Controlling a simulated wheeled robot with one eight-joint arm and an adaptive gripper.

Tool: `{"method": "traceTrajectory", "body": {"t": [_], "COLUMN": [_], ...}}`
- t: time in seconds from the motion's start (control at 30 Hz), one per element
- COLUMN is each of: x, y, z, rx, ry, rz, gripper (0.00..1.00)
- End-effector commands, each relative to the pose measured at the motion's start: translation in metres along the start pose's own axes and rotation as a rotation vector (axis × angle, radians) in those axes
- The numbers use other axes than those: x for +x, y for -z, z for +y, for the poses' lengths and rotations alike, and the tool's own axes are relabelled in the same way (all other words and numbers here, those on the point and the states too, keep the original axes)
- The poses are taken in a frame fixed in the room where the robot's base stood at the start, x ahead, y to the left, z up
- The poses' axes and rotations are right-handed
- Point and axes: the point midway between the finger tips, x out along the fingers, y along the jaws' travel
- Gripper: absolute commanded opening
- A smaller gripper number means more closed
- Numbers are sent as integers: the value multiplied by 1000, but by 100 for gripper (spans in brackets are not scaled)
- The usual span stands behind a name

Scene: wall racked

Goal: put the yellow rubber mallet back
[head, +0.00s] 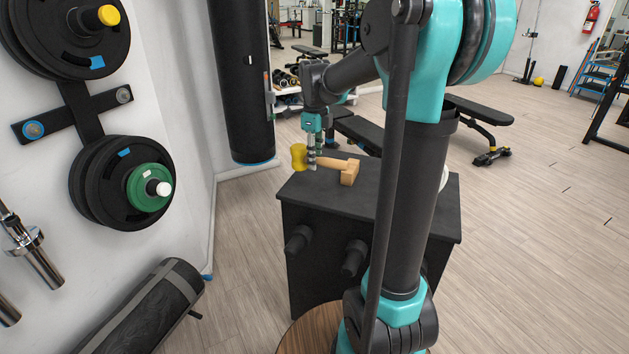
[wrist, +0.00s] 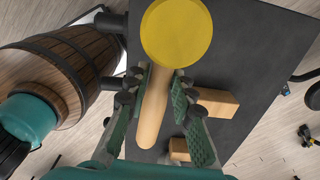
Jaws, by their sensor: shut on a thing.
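The yellow rubber mallet has a yellow head (head: 299,157) and a pale wooden handle. In the head view it is above the left end of a black box top (head: 385,200). In the wrist view its round yellow head (wrist: 177,32) is close to the camera, and the handle (wrist: 155,108) runs down between my fingers. My gripper (head: 311,163) is shut on the handle, with a green-padded finger on each side in the wrist view (wrist: 163,82). A light wooden block piece (head: 350,173) stands on the box beside the handle. I cannot tell whether they touch.
In the wrist view, wooden block parts (wrist: 217,102) show right of the handle. Two dark pegs (head: 298,240) stick out of the box front. A black punching bag (head: 245,85) hangs behind, and weight plates (head: 95,185) are on the left wall.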

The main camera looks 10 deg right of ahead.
Motion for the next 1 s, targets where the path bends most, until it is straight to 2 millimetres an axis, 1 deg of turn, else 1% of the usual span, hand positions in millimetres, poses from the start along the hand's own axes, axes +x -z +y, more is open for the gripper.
{"method": "traceTrajectory", "body": {"t": [0.03,0.1,0.37,0.5,0.6,0.7,0.87,0.9,1.0], "x": [10,21,42,64,74,78,78,79,78], "y": [0,0,0,0,0,0,0,0,0], "z": [0,0,0,0,0,0,0,0,0], "rx": [0,0,0,0,0,0,0,0,0], "ry": [0,0,0,0,0,0,0,0,0], "rz": [0,0,0,0,0,0,0,0,0], "gripper": [0,0,0,0,0,0,0,27,40]}}
